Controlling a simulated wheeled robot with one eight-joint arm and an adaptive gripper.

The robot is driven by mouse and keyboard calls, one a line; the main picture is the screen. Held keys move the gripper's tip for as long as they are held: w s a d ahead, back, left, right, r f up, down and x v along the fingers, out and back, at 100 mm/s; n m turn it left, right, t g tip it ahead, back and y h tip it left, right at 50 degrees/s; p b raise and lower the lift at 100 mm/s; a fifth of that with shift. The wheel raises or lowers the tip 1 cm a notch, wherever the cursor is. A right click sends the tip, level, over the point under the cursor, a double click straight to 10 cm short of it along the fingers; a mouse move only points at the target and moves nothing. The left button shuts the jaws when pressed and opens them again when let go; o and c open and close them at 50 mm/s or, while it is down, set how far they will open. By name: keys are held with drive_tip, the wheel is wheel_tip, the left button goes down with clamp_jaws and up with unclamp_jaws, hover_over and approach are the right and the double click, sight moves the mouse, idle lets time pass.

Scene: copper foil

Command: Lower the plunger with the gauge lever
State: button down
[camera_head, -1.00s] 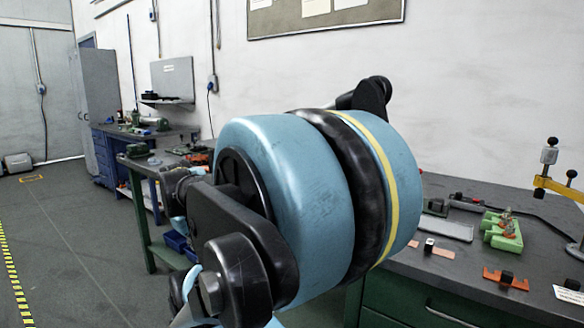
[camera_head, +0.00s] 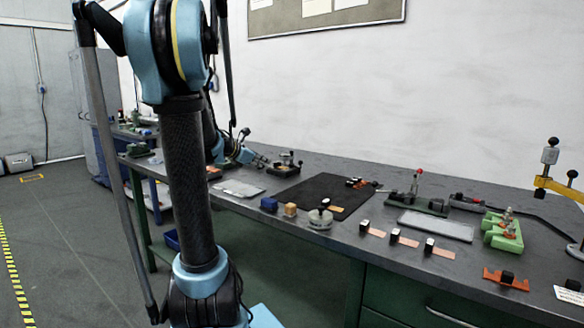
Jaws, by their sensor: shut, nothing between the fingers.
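My gripper (camera_head: 264,162) shows small at the back left of the bench, beyond my arm. It is shut and holds nothing. Just right of it stands a small device with a dark base and black-knobbed upright parts (camera_head: 287,161), perhaps the gauge. The gripper tips are close to its left side; I cannot tell whether they touch it. Its lever and plunger are too small to tell apart, so I cannot say how high the plunger is.
A black mat (camera_head: 312,190) lies mid-bench, with a blue block (camera_head: 269,204), a tan block (camera_head: 290,210) and a round grey piece (camera_head: 320,219) along its front. Further right are a red-knobbed fixture (camera_head: 416,202), a grey tray (camera_head: 436,226), green blocks (camera_head: 502,235) and a yellow-armed stand (camera_head: 560,187).

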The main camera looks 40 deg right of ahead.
drive_tip(key=d, duration=0.1)
drive_tip(key=w+d+n, duration=0.1)
drive_tip(key=d, duration=0.1)
drive_tip(key=d+r+n+h, duration=0.1)
drive_tip(key=shift+w+d+r, duration=0.1)
drive_tip(key=shift+w+d, duration=0.05)
drive_tip(key=shift+d, duration=0.15)
drive_tip(key=x, duration=1.4)
drive_tip(key=shift+r, duration=0.1)
drive_tip(key=shift+s+n, duration=0.2)
drive_tip(key=shift+n, duration=0.1)
